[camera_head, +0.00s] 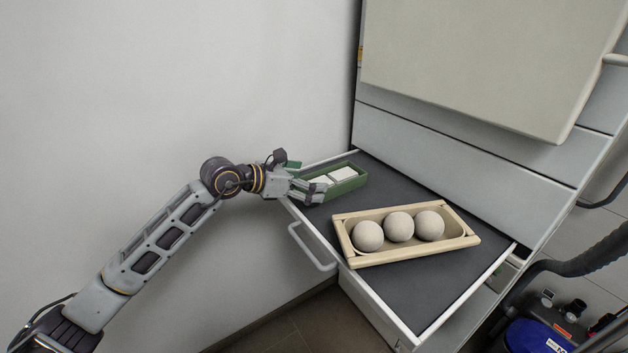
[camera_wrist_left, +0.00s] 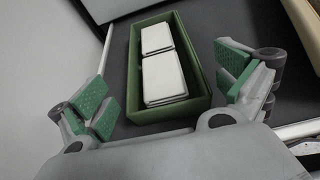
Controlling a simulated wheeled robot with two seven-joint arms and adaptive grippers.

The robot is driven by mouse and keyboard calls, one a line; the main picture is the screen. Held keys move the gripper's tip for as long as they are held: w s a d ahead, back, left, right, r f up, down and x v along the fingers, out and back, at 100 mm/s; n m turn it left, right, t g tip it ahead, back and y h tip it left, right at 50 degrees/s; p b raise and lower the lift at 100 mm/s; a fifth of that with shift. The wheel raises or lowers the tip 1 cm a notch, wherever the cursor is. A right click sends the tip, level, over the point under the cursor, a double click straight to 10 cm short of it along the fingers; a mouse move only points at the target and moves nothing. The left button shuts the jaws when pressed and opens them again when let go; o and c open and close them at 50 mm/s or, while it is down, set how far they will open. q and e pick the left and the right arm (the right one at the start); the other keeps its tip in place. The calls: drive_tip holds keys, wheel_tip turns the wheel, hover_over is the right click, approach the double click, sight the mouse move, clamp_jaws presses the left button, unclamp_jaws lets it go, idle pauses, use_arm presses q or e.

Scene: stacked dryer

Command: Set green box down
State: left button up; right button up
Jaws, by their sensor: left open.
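The green box (camera_head: 350,186) rests on the dark shelf surface at its back left corner, against the wall side. It holds white rectangular pieces in two stacks. It also shows in the left wrist view (camera_wrist_left: 205,90), upright on the dark surface. My left gripper (camera_head: 308,180) is at the near left end of the box. In the left wrist view the green-padded fingers (camera_wrist_left: 165,85) are spread wide, one on each side of the box's near end, with gaps between pads and box walls. My right gripper is not in view.
A wooden tray (camera_head: 405,258) with three pale balls stands to the right on the pulled-out shelf (camera_head: 400,180). The shelf has a front handle (camera_head: 312,252). Bare dark surface lies between box and tray. A large pale panel (camera_head: 480,70) overhangs above. A blue-topped vacuum (camera_head: 535,338) stands at lower right.

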use_arm(q)
drive_tip(key=v, duration=0.5)
drive_tip(key=shift+a+r, duration=0.1)
drive_tip(key=shift+a, duration=0.1)
drive_tip(key=v, duration=0.4)
drive_tip(key=shift+s+p, duration=0.1)
drive_tip(key=shift+p, duration=0.2)
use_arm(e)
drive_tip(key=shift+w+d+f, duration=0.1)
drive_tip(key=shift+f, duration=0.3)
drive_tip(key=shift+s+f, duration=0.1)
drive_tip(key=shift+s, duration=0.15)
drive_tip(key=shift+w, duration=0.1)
